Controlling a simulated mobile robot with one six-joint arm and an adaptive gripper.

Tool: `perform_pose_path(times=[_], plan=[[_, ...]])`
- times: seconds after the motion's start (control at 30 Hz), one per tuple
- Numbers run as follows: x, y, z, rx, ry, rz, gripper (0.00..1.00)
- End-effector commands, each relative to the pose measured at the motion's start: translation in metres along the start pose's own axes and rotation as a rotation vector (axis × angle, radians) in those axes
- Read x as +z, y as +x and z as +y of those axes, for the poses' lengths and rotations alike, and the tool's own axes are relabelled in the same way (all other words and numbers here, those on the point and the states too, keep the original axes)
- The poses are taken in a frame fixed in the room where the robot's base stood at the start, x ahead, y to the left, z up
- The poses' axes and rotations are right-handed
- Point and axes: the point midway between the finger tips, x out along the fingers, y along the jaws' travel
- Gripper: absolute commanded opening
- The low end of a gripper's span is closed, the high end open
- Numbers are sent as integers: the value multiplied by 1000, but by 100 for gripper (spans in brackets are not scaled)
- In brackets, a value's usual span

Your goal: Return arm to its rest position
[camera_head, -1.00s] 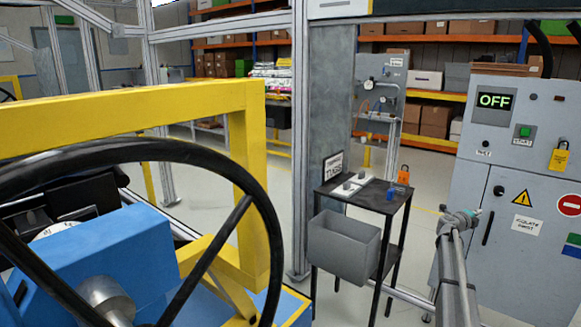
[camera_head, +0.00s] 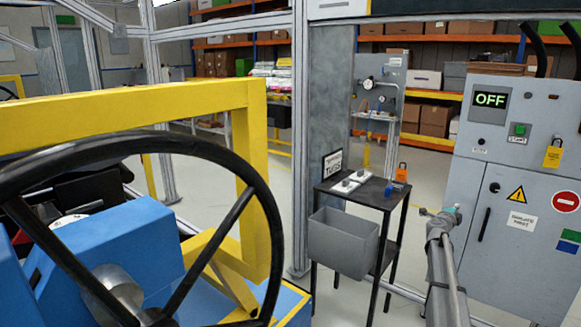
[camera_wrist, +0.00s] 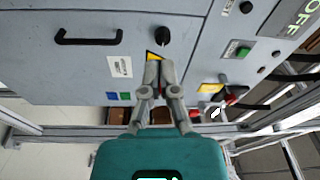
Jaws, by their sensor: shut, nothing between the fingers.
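My gripper (camera_wrist: 158,68) shows in the wrist view with its two grey fingers brought together and nothing between them. Behind the fingertips is the front of the grey control cabinet (camera_wrist: 200,30), with a yellow warning triangle partly hidden by them. I cannot tell whether the fingers touch the cabinet. In the head view my arm reaches up at the lower right, its wrist end in front of the cabinet's left edge (camera_head: 468,255). The fingers are too small there to judge. The cabinet's display (camera_head: 490,99) reads OFF.
A black side table (camera_head: 378,198) with a grey bin (camera_head: 342,245) stands left of my arm. A yellow frame (camera_head: 120,110) and a black steering wheel (camera_head: 265,195) fill the left. A grey post (camera_head: 330,130) rises behind the table. Open floor lies beyond.

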Motion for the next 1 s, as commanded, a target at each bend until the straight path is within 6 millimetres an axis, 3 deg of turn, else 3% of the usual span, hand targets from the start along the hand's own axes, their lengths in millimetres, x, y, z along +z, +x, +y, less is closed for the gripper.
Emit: perform_pose_path(times=[0.27,0.4,0.6,0.8,1.0], plan=[[74,-74,-14,-67,-176,-311,0],[116,-127,-13,-92,-304,-511,0],[162,-210,2,-99,-495,-786,0],[187,-294,28,-73,-690,-1033,0],[189,-374,60,-13,-892,-1257,0]])
